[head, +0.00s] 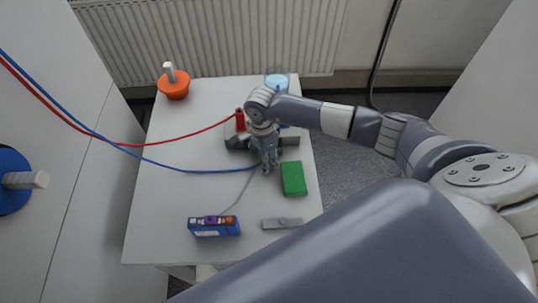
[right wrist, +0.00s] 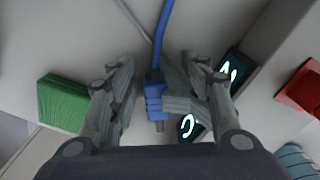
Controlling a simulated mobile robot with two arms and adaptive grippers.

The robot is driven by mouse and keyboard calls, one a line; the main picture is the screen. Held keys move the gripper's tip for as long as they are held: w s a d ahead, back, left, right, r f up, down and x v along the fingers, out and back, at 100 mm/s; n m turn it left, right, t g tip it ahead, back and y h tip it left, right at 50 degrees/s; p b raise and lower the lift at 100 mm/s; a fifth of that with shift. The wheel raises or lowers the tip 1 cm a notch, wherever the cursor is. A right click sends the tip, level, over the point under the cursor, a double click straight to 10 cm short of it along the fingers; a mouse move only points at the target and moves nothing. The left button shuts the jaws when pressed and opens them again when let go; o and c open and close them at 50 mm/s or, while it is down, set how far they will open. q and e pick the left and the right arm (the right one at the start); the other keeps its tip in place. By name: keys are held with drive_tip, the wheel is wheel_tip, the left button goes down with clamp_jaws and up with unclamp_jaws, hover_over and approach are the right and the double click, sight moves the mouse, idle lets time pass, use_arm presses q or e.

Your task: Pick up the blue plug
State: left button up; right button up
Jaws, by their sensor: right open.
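The blue plug (right wrist: 154,97) sits at the end of a blue cable in the right wrist view, above the white table. My right gripper (right wrist: 152,86) is open around it, with one finger on each side. The right-hand finger overlaps the plug in the picture; I cannot tell whether it touches. In the head view my right gripper (head: 267,168) points down over the middle of the table and hides the plug. The blue cable (head: 190,169) runs to it from the left. My left gripper is not in view.
A green block (head: 293,178) lies right of the gripper. A dark device with lit displays (right wrist: 230,68) and a red block (head: 240,121) are close by. A blue box (head: 214,229) and grey bar (head: 282,223) lie nearer the front. The table's left side is mostly clear.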

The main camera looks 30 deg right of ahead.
drive_tip(key=shift+c, duration=0.8)
drive_tip(key=shift+r, duration=0.2)
clamp_jaws()
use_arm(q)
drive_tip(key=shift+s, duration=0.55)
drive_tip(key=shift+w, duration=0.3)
use_arm(e)
drive_tip(key=shift+w+d, duration=0.1)
drive_tip(key=shift+r, duration=0.15)
